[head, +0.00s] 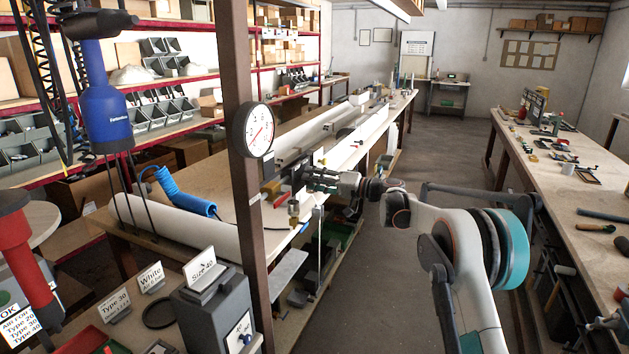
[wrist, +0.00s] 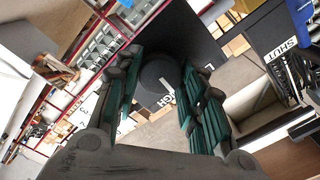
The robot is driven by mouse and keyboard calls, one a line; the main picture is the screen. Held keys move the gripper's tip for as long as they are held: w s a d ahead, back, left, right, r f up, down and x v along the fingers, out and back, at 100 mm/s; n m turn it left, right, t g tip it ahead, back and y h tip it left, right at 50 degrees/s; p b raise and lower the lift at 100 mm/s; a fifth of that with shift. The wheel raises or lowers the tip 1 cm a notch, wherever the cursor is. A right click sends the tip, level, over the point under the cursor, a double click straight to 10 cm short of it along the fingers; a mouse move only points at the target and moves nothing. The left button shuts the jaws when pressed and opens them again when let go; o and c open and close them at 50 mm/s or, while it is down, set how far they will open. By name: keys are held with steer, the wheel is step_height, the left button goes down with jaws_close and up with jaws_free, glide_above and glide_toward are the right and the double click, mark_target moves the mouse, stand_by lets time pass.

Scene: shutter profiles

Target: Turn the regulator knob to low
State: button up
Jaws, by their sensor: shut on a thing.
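The regulator knob (wrist: 160,78) is a dark round knob on a dark panel (wrist: 180,38), seen in the wrist view. Part of a white "HIGH" label shows just below it, and a partly hidden white label shows to its right. My gripper (wrist: 160,72) has its green-padded fingers on both sides of the knob and is shut on it. The knob's exact pointing direction is hard to read. In the head view my gripper (head: 310,180) is at the near edge of the left bench, and the knob is too small to make out there.
The left bench (head: 250,185) carries long white profiles (head: 345,125). A brown post with a dial gauge (head: 259,130) stands left of my gripper. A panel marked "SHUT" (wrist: 298,42) is at the right in the wrist view. The aisle floor (head: 450,140) is clear.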

steer(key=shift+n, duration=0.5)
steer(key=o, duration=1)
steer(key=shift+o, duration=0.2)
steer(key=shift+d, duration=0.1)
steer(key=v, duration=1.2)
